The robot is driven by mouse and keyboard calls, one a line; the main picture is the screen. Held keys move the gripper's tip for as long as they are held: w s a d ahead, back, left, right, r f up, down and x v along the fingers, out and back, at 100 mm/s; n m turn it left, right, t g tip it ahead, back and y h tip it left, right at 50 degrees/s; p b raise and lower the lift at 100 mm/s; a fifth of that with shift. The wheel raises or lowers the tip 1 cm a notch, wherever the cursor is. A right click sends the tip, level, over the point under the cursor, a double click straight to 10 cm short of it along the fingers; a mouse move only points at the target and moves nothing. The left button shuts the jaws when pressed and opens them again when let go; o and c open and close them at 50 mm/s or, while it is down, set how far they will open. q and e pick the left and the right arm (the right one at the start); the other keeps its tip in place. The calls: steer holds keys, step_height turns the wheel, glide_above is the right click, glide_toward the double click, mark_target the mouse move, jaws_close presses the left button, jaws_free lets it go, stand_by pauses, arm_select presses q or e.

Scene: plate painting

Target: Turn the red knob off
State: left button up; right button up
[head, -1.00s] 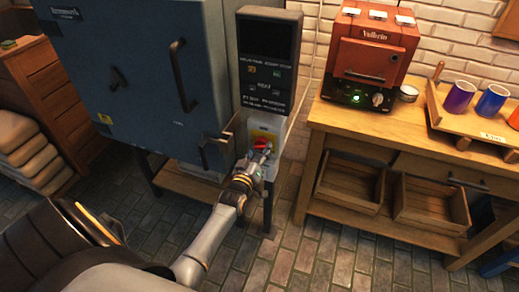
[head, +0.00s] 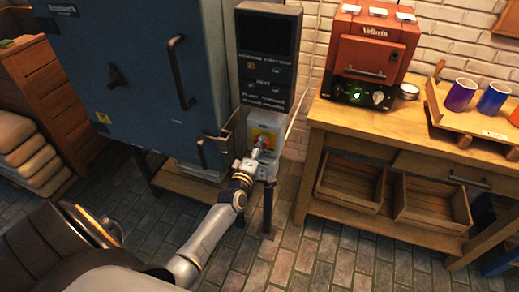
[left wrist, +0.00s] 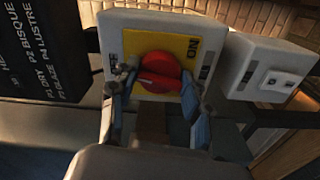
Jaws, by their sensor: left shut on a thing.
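The red knob (left wrist: 160,73) sits on a yellow plate (left wrist: 177,45) on a pale switch box (left wrist: 116,20), with "ON" lettered beside it in the left wrist view. In the head view the knob (head: 262,142) is partly covered by my gripper, below the kiln's control panel. My left gripper (left wrist: 153,88) has one finger on each side of the knob and is shut on it. The knob's pale pointer line lies slightly tilted in the left wrist view. My right gripper is not in view.
A wooden bench (head: 350,119) with a small red oven (head: 370,50) and cups is at right. Brick floor in front is clear.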

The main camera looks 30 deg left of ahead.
arm_select(q)
steer(key=shift+n+b, duration=0.3)
steer(key=shift+n, duration=0.8)
steer(key=o, duration=1.1)
steer(key=v, duration=1.2)
steer(key=shift+a, duration=0.1)
